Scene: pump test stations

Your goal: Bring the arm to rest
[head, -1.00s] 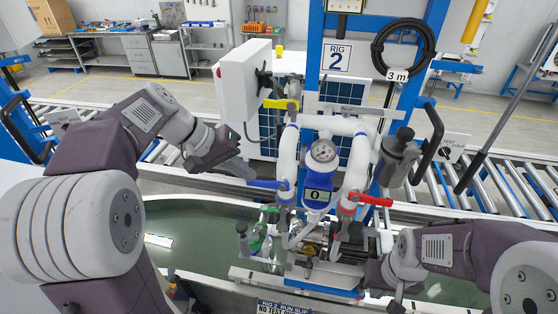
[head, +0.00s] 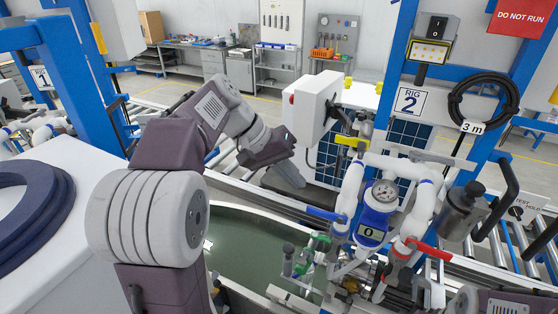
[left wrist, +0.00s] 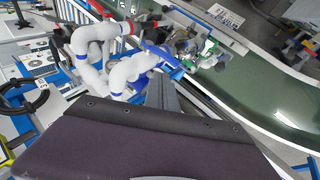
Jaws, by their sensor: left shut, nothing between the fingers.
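My left arm comes in from the left in the head view. Its gripper (head: 290,174) is shut and empty, in the air over the far edge of the green water tank (head: 240,237). It is left of the white pipework (head: 430,190) of rig 2 and below the grey box (head: 312,108). In the left wrist view the shut fingers (left wrist: 164,94) point toward the pipes and the blue lever (left wrist: 166,57), with no contact visible.
Rig 2 has a blue lever (head: 326,214), a red lever (head: 430,251), a gauge (head: 384,192) and a display reading 0. Blue posts stand at the left and right. A white surface with a dark blue ring (head: 62,210) is at left. Roller conveyors run behind.

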